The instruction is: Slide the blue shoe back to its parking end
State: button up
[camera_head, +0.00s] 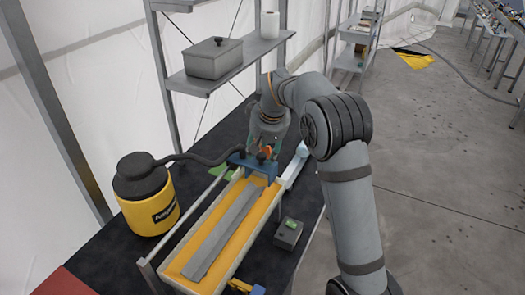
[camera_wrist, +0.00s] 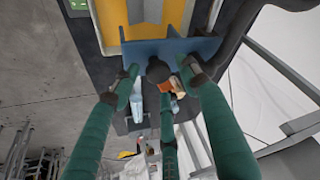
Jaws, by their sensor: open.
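The blue shoe (camera_head: 251,166) sits across the far end of a long yellow trough (camera_head: 189,262), which holds a grey bar (camera_head: 222,228). In the wrist view the blue shoe (camera_wrist: 143,50) shows as a blue plate with a dark round knob (camera_wrist: 158,71) and an orange part on it. My gripper (camera_head: 266,150) is at the shoe. In the wrist view my gripper (camera_wrist: 161,80) has its green fingers spread around the knob, open. I cannot tell whether a finger touches it.
A black hose (camera_head: 196,157) runs from a yellow canister (camera_head: 147,193) to the shoe. A metal rail (camera_head: 185,238) runs along the trough's left side. A small grey box (camera_head: 288,233) stands to the right. A shelf with a grey bin (camera_head: 213,58) rises behind.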

jog(key=v, duration=1.2)
jog(key=shift+w+f, duration=0.1)
